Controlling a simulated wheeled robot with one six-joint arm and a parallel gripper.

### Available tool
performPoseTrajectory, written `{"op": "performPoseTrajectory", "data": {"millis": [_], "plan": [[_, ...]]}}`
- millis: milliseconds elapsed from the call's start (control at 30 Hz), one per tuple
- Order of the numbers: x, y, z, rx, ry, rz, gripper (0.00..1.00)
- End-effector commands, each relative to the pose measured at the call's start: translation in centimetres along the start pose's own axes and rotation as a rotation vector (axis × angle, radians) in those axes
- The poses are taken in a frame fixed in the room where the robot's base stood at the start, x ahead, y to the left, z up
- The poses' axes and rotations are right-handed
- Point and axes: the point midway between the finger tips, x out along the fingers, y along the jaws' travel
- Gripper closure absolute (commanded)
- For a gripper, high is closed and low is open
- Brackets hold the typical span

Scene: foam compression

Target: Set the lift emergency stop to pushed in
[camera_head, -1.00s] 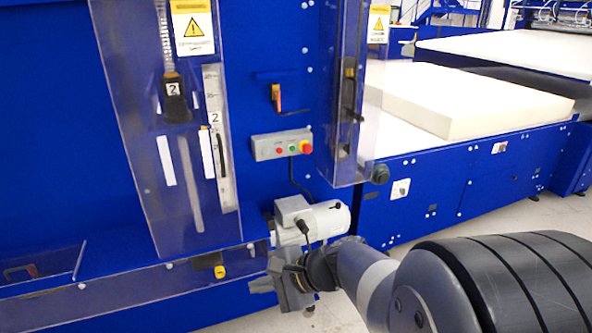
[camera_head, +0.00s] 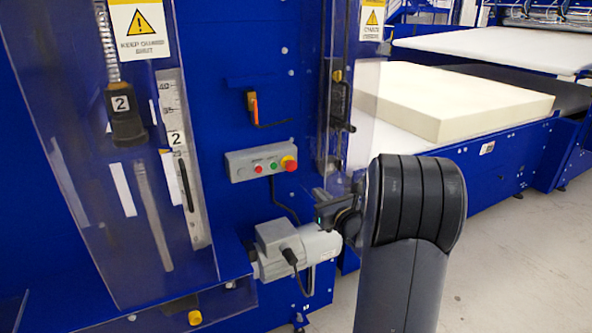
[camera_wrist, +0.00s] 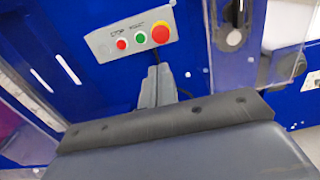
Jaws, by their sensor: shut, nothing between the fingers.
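The emergency stop (camera_head: 289,163) is a red mushroom button with a yellow collar at the right end of a grey control box (camera_head: 240,167) on the blue machine panel. Smaller red and green buttons sit to its left. The stop also shows near the top of the wrist view (camera_wrist: 160,32). My gripper (camera_wrist: 157,75) is shut and empty, its fingers below the box in that picture and apart from the stop. In the head view my gripper (camera_head: 325,205) is below and right of the stop, partly hidden by my arm. Whether the button is in or out I cannot tell.
A clear guard (camera_head: 358,110) stands just right of the stop. A grey motor (camera_head: 290,248) juts out below the control box. An orange-handled switch (camera_head: 253,107) is above. A foam block (camera_head: 455,105) lies on the conveyor at the right.

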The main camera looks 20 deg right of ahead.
Motion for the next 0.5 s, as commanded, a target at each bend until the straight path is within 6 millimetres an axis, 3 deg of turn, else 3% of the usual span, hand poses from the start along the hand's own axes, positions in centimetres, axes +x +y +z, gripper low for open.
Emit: {"op": "performPoseTrajectory", "data": {"millis": [367,500], "plan": [[0.1,-0.1,0.0,0.005,-0.002,-0.004,1.0],[1.2,-0.1,0.1,0.004,-0.003,-0.003,1.0]]}}
